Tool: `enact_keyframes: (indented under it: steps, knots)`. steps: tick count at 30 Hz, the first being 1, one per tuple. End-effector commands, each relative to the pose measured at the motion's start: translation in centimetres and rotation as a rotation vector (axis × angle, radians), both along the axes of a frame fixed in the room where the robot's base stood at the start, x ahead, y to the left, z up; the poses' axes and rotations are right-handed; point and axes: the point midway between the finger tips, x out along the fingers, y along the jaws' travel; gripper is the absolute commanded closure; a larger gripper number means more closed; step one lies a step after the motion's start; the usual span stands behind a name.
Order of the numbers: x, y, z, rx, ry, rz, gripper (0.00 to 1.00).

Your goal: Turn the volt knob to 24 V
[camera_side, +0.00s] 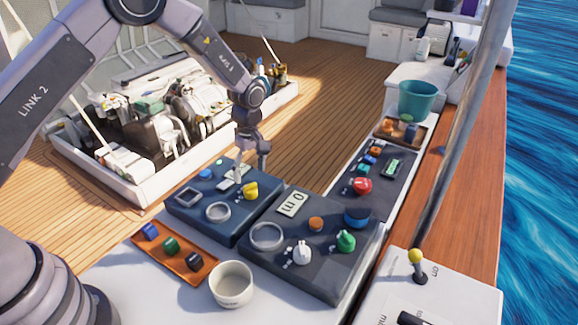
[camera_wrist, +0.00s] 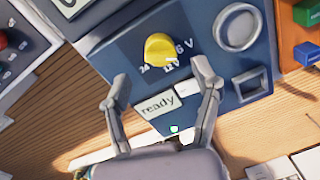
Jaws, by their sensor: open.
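The yellow volt knob (camera_wrist: 160,49) sits on a dark blue panel box (camera_wrist: 232,80). White marks reading 24, 12 V and 6 V lie around its lower and right edge in the wrist view. I cannot tell surely which mark the knob points at. In the side view the knob (camera_side: 251,190) is at the box's right part. My gripper (camera_wrist: 162,77) is open, its two fingers apart with nothing between them. The fingertips appear just below the knob in the wrist view. In the side view my gripper (camera_side: 250,150) hangs above the box's back edge, apart from the knob.

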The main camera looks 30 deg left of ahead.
Motion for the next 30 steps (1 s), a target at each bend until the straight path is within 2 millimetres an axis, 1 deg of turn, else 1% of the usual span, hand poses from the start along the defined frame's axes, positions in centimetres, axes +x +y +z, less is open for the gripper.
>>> enact_keyframes:
  steps: [1,3,6,9,13,20,23,30]
  knots:
    - [-0.1,0.0,-1.2,0.001,0.003,0.000,0.37]
    - [-0.2,0.0,-2.4,0.000,0.003,0.000,0.37]
    - [-0.2,0.1,-3.8,-0.001,0.001,-0.001,0.37]
    - [-0.2,0.1,-4.6,-0.001,0.000,-0.001,0.37]
    - [-0.2,0.1,-5.1,0.000,-0.001,-0.001,0.37]
    - [-0.2,0.1,-5.1,-0.001,-0.002,-0.001,0.37]
    - [-0.2,0.1,-5.1,-0.001,-0.002,-0.001,0.48]
    - [-0.2,0.1,-5.1,-0.001,-0.002,-0.001,0.80]
